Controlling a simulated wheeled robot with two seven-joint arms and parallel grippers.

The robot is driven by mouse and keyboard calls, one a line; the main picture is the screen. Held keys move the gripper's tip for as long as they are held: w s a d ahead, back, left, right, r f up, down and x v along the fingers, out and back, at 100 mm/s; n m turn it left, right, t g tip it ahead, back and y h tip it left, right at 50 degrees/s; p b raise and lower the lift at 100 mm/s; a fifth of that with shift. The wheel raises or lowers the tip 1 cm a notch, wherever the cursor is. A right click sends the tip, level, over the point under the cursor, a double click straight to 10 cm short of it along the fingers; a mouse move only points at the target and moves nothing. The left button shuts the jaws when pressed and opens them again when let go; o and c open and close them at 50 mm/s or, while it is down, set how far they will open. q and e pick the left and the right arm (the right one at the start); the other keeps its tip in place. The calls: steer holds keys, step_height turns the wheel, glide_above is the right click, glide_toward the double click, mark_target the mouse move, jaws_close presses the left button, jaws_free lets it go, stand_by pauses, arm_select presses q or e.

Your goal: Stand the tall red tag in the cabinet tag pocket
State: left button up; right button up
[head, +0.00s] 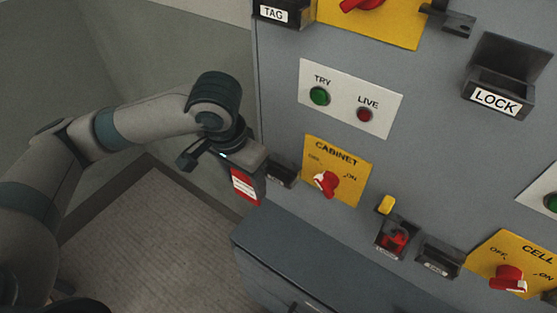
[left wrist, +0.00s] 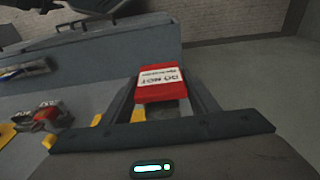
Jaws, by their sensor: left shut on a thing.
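The tall red tag (head: 246,187), with a white printed label, hangs from my left gripper (head: 244,169), which is shut on it. In the left wrist view the tag (left wrist: 160,84) sits between the two fingers, its printing upside down. A small dark pocket (head: 281,175) is on the grey panel, just left of the yellow CABINET plate (head: 345,160); its label is too small to read. The tag is in the air left of this pocket, and the two look apart, though the depth gap is hard to judge. My right gripper is not in view.
A grey ledge (head: 270,235) juts out below the pocket. A red rotary switch (head: 326,182) is on the CABINET plate. Right of it are a holder with red locks (head: 394,240) and another dark pocket (head: 439,258). A TAG pocket (head: 283,13) and LOCK box (head: 497,97) are higher up.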

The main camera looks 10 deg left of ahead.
arm_select(q)
steer(key=w+d, duration=0.1)
steer(key=w, duration=0.2)
steer(key=w+d+p, duration=0.1)
steer(key=w+d, duration=0.1)
steer(key=w, duration=0.1)
steer(key=w+d+p, duration=0.1)
steer(key=w+d, duration=0.1)
steer(key=w, duration=0.2)
steer(key=shift+d, duration=0.15)
steer(key=shift+f+p, duration=0.1)
steer(key=shift+p, duration=0.2)
step_height(320, 180, down, 2)
steer(key=shift+s+f+p, duration=0.1)
steer(key=shift+f+p, duration=0.05)
steer(key=shift+p, duration=0.5)
steer(key=shift+f, duration=0.5)
steer(key=shift+f, duration=0.1)
steer(key=o, duration=0.9)
steer(key=shift+o, duration=0.6)
